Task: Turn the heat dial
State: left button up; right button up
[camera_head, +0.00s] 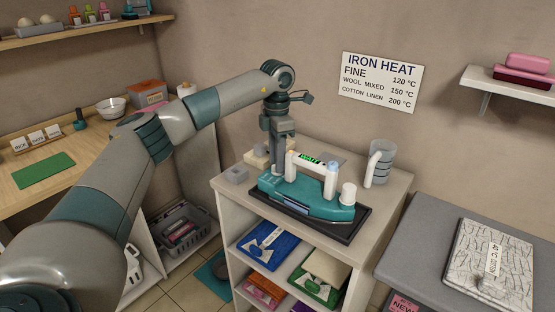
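A teal iron (322,208) with a white handle rests on a dark tray (366,220) on top of a small cabinet. A lit green display (311,158) at the handle reads "WAIT". A white round knob-like part (348,194) stands at the iron's right end; I cannot tell whether it is the heat dial. My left gripper (280,172) points down at the iron's left rear end, beside the handle. Its fingertips are partly hidden and small, so I cannot tell whether they are open or touching anything. My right gripper is not in view.
A clear measuring jug (381,163) stands behind the iron on the right. A wall sign (380,83) lists iron heats. A patterned folded cloth (490,262) with a "COTTON" tag lies on the grey board (425,240) at right.

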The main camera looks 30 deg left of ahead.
pick_arm(q)
jog(key=shift+d, duration=0.15)
jog(key=shift+r+p, duration=0.55)
jog(key=shift+r, duration=0.15)
notch_tip(320, 180, up, 5)
jog(key=p, duration=0.3)
jog(key=shift+r+p, duration=0.6)
jog(key=shift+r, duration=0.2)
